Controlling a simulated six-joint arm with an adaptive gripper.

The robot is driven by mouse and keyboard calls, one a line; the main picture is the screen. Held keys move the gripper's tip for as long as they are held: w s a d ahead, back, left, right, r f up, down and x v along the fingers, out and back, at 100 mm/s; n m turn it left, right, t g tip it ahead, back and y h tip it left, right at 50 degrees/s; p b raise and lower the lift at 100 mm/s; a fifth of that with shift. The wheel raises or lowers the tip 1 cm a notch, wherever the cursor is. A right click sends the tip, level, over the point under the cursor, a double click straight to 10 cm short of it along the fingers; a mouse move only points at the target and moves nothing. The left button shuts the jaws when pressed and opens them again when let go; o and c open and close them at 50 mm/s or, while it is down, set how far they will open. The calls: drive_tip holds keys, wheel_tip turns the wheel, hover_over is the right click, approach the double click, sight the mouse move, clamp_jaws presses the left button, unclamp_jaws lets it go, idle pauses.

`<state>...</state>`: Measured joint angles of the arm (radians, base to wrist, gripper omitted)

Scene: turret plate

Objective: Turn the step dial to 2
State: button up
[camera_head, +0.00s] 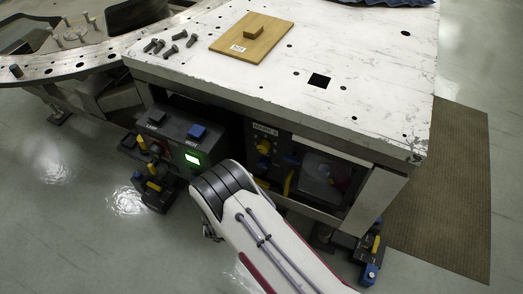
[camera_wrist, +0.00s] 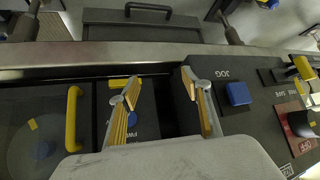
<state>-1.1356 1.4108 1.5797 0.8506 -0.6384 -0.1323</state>
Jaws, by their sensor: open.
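No control can be read as the step dial. In the wrist view, a black knob (camera_wrist: 301,124) sits on a reddish plate at the right, its setting unreadable. A yellow round part (camera_head: 265,146) on the labelled panel under the table shows in the head view, partly in shadow. My gripper (camera_wrist: 166,83) is open and empty, its two fingers apart over a dark gap between the panels. A blue control (camera_wrist: 130,122) is partly hidden behind the left finger. In the head view my arm hides the gripper.
A blue JOG button (camera_wrist: 237,93) lies right of the fingers. A yellow handle (camera_wrist: 72,118) stands at the left. The table edge (camera_wrist: 150,55) runs close beyond the fingers. Bolts (camera_head: 172,46) and a wooden board (camera_head: 276,37) lie on the table.

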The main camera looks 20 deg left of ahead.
drive_tip(key=w+d+t, duration=0.1)
drive_tip(key=w+t, duration=0.2)
drive_tip(key=m+t+h, duration=0.3)
drive_tip(key=m+t, duration=0.1)
drive_tip(key=t, duration=0.3)
approach(262, 150)
drive_tip(key=shift+w, duration=0.8)
drive_tip(key=shift+w, duration=0.1)
drive_tip(key=shift+w, duration=3.8)
drive_tip(key=c, duration=1.1)
